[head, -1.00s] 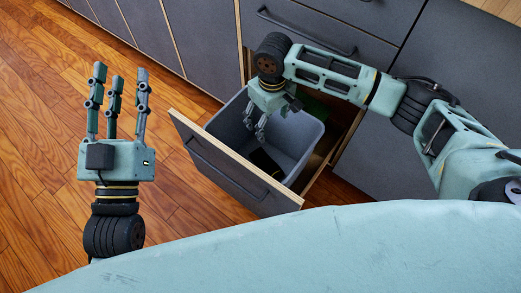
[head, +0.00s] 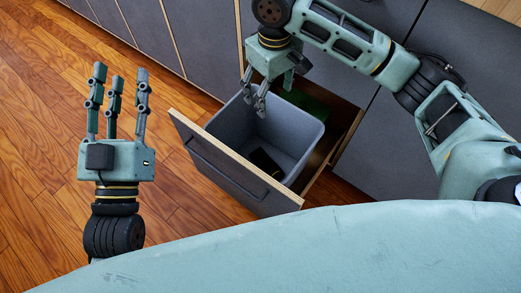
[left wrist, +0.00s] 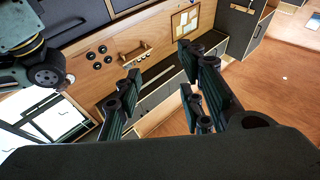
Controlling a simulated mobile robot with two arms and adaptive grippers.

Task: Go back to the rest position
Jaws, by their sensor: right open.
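My left gripper (head: 117,105) is raised over the wooden floor at the left of the head view, its fingers spread and empty. Its fingers also show in the left wrist view (left wrist: 165,100), with nothing between them. My right gripper (head: 254,96) points down above the back left part of a grey bin (head: 300,140) in the pulled-out drawer. It is open and I see nothing in it. A dark object (head: 265,162) lies at the bottom of the bin.
The open drawer's front panel (head: 225,168) stands out from the dark cabinets (head: 200,45). Something green (head: 305,100) lies behind the bin in the drawer. The wooden floor (head: 40,130) on the left is clear.

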